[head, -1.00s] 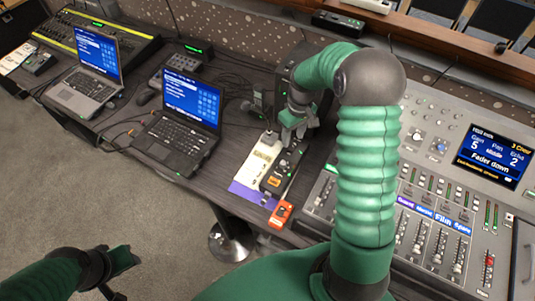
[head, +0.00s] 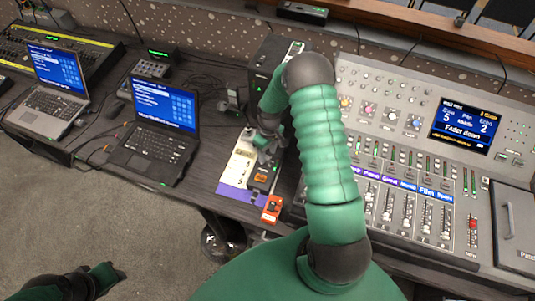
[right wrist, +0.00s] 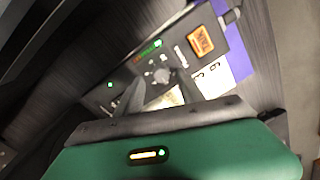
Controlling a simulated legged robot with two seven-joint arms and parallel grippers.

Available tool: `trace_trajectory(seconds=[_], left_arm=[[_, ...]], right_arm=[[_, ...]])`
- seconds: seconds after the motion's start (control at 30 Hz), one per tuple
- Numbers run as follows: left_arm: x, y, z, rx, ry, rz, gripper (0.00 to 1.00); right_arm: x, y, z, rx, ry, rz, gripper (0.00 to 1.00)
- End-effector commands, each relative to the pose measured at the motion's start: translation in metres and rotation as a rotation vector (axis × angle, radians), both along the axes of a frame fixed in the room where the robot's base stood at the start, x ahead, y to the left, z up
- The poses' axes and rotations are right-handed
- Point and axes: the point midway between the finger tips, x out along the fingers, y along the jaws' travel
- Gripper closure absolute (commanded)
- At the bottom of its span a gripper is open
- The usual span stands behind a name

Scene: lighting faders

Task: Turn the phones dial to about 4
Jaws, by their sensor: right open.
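A small black box with an orange button (head: 261,178) lies on the desk between the laptops and the mixing console. My right gripper (head: 266,148) is over its far part and hides most of its top in the head view. In the right wrist view the box's face (right wrist: 205,62) shows a round grey dial (right wrist: 162,76), small lights and the orange TALK button (right wrist: 200,41). The right gripper (right wrist: 159,88) is open, with a finger on either side of the dial. Contact and the dial's setting cannot be told. My left gripper (head: 108,274) hangs at lower left, far from the box.
The mixing console (head: 395,150) with faders and a screen fills the right side. A red-orange device (head: 271,209) lies just in front of the box. A purple-edged sheet (head: 236,176) lies beside it. Two laptops (head: 150,140) stand to the left, with cables between.

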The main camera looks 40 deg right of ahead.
Motion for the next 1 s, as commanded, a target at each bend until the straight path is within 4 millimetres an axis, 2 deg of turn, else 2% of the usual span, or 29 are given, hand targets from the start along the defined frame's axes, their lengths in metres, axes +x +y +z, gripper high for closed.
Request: trace_trajectory(seconds=[0.1,0.2,0.43,0.77,1.0], left_arm=[[0.0,0.0,0.002,0.0,0.0,0.001,0.64],[0.0,0.0,0.002,0.0,0.0,0.001,0.64],[0.0,0.0,0.002,0.0,0.0,0.001,0.64],[0.0,0.0,0.002,0.0,0.0,0.0,0.64],[0.0,0.0,0.002,0.0,0.0,0.001,0.64]], right_arm=[[-0.001,0.0,-0.015,0.001,0.001,0.0,0.55],[0.0,-0.001,-0.021,0.002,-0.001,-0.001,0.55],[0.0,-0.002,-0.022,0.003,0.0,-0.001,0.56],[0.0,-0.002,-0.021,0.0,-0.001,-0.002,0.99],[0.0,-0.003,-0.02,0.001,-0.002,-0.002,1.0]])
